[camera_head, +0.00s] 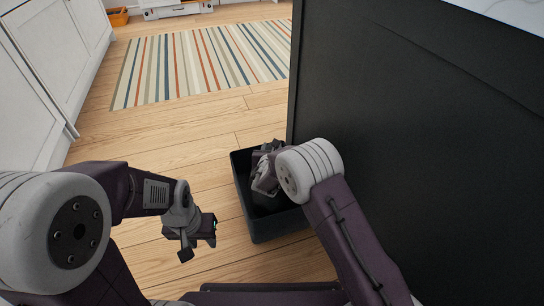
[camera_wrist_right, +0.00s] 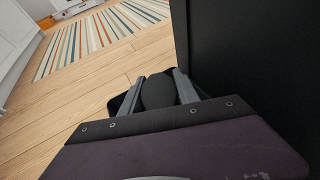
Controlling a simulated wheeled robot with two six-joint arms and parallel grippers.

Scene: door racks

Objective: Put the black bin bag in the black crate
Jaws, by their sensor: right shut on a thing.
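The black crate (camera_head: 276,227) stands open on the wooden floor, right of centre in the head view and close to the dark cabinet. My right gripper (camera_head: 263,182) is over and partly inside the crate's opening. In the right wrist view, its two fingers (camera_wrist_right: 182,90) are shut on the black bin bag (camera_wrist_right: 158,92), a dark rounded shape. The dark rim of the crate shows around it there. Whether the bag touches the crate floor cannot be told. My left gripper (camera_head: 199,242) is empty, its fingers apart, left of the crate above the floor.
A tall dark cabinet (camera_head: 410,130) stands directly right of the crate. A striped rug (camera_head: 200,62) lies farther back. White cupboards (camera_head: 65,50) line the left side. An orange bin (camera_head: 118,17) is far back left. The floor left of the crate is clear.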

